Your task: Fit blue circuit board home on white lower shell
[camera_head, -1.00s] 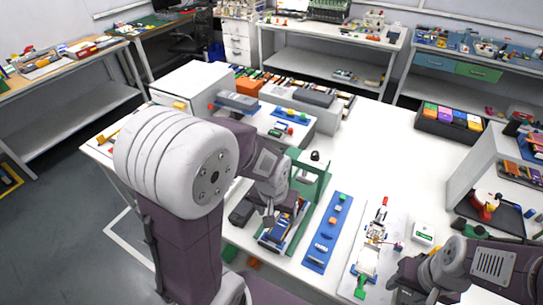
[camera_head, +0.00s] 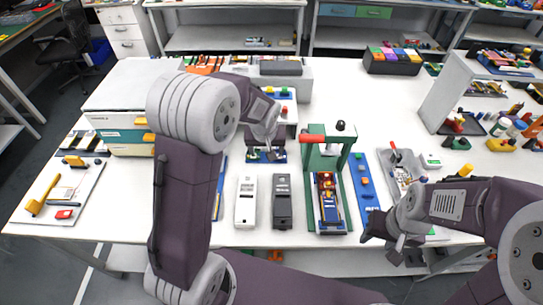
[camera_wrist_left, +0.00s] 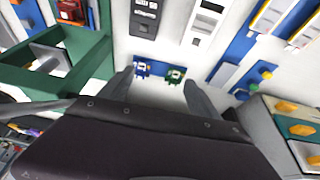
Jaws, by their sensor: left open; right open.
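My right gripper (camera_head: 384,238) is open and empty at the table's front edge.
A dark shell (camera_head: 282,203) lies right of the white one. A drawer box (camera_head: 120,110) and a tool tray (camera_head: 62,190) are at left.

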